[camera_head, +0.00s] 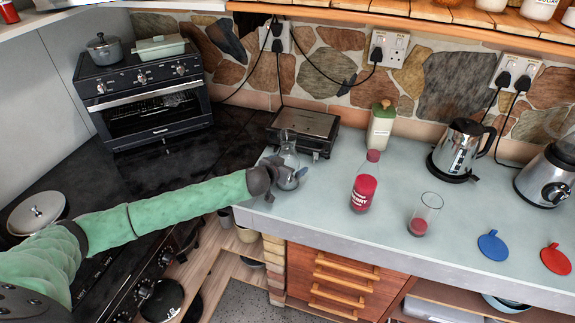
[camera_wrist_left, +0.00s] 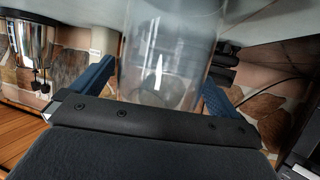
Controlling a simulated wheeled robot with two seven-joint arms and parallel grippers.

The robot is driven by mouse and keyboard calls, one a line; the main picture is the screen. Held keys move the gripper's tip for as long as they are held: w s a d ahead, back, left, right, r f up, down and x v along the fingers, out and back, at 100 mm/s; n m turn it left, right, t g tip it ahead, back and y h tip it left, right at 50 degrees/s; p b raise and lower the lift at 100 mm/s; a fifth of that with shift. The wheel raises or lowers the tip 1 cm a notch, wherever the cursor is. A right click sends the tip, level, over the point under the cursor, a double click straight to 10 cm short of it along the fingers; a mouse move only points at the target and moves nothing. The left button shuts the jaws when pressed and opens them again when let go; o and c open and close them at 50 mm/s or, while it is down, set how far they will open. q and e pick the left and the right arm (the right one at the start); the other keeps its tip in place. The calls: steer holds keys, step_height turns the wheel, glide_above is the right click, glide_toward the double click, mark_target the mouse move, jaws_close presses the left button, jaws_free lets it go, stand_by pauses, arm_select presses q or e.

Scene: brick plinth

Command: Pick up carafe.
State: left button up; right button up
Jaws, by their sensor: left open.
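In the left wrist view the clear glass carafe (camera_wrist_left: 168,50) fills the space between the two blue fingers of the left gripper (camera_wrist_left: 155,88). The fingers are open, one on each side of the glass. I cannot tell whether either finger touches it. My right gripper is out of view.
The counter's front edge lies close to my gripper.

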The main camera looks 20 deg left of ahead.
arm_select(q)
steer(key=c, duration=1.6)
steer(key=shift+r, duration=0.1)
steer(key=shift+c, duration=1)
steer(key=shift+r, duration=0.25)
